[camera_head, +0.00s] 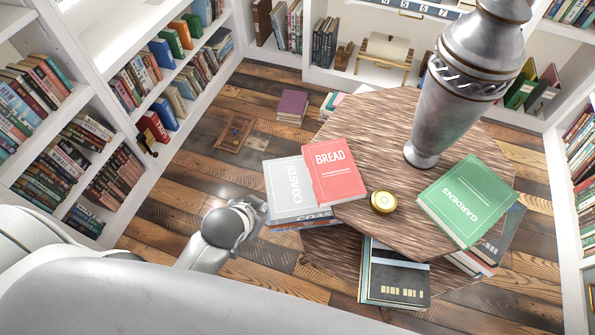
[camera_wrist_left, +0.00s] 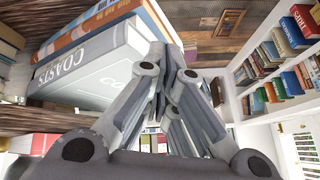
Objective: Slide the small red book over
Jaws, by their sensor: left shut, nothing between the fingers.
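The small red book (camera_head: 335,188), titled BREAD, lies flat on the table, partly over the grey COASTS book (camera_head: 285,183). My left gripper (camera_head: 258,212) is shut and empty, just left of the COASTS book's lower left side. The red book is beyond that book, to the right. In the left wrist view, the closed fingers (camera_wrist_left: 172,55) are beside the grey COASTS book (camera_wrist_left: 95,75). I cannot tell whether they touch it. My right gripper is not in view.
The wooden table (camera_head: 350,125) also holds a tall silver vase (camera_head: 455,85), a round yellow item (camera_head: 384,202) and a green GARDENS book (camera_head: 467,200). A blue-edged book (camera_head: 300,222) lies under COASTS. Dark books (camera_head: 395,275) sit lower in front. Shelves surround a plank floor.

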